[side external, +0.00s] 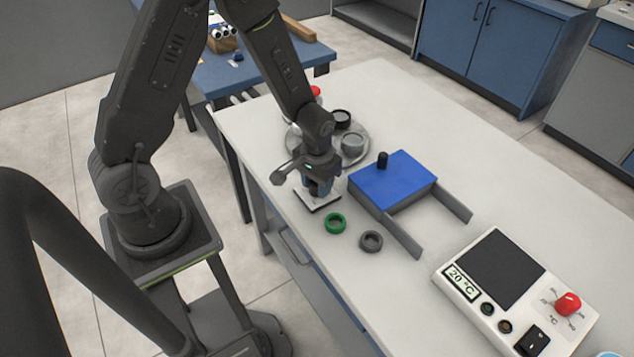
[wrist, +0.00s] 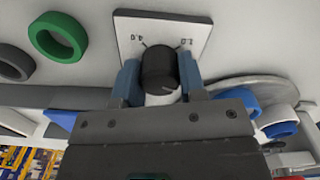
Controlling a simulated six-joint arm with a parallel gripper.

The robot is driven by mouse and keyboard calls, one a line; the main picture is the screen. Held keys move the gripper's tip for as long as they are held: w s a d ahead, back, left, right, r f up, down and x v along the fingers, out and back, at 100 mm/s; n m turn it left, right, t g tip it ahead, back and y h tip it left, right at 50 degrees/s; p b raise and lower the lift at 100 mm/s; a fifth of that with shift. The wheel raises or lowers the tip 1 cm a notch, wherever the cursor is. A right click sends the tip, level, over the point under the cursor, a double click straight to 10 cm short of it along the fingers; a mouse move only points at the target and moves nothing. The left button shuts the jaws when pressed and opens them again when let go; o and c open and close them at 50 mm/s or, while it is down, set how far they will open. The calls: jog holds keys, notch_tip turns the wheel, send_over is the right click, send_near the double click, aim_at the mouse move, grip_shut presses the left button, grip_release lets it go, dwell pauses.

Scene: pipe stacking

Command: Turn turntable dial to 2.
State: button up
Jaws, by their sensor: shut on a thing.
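The turntable dial (wrist: 158,68) is a black round knob on a white square plate (wrist: 196,24). In the wrist view, small labels show on the plate at the upper left and upper right of the knob; which number the knob points to I cannot tell. My gripper (wrist: 160,75) has its blue fingers on either side of the knob and is shut on it. In the side view my gripper (side external: 320,188) points down over the white plate (side external: 318,203) and hides the knob. The turntable (side external: 362,162) is a grey disc behind my gripper, carrying black, grey and red parts.
A green ring (side external: 335,223) and a grey ring (side external: 371,241) lie in front of the plate. A blue box (side external: 405,178) with a black knob stands to the right, with grey rails. A hotplate (side external: 500,268) with a red dial (side external: 568,303) is at the lower right.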

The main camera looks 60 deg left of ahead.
jog(key=m, duration=0.5)
dwell(0.6)
jog(key=o, duration=0.9)
jog(key=shift+r, duration=0.15)
notch_tip(320, 180, up, 14)
jog(key=shift+f, duration=0.2)
jog(key=shift+r, duration=0.1)
jog(key=s+d+r+t, duration=0.1)
jog(key=s+r+t, duration=0.1)
jog(key=s+r, duration=0.2)
jog(key=s+d+r+n+t, duration=0.1)
jog(key=s+r, duration=0.4)
jog(key=s+d+r+t, duration=0.1)
jog(key=s+r+t, duration=0.1)
jog(key=s+r, duration=0.2)
jog(key=shift+s+d+r+n+t, duration=0.2)
jog(key=shift+s+r+n+t, duration=0.1)
jog(key=shift+s+r+n, duration=0.15)
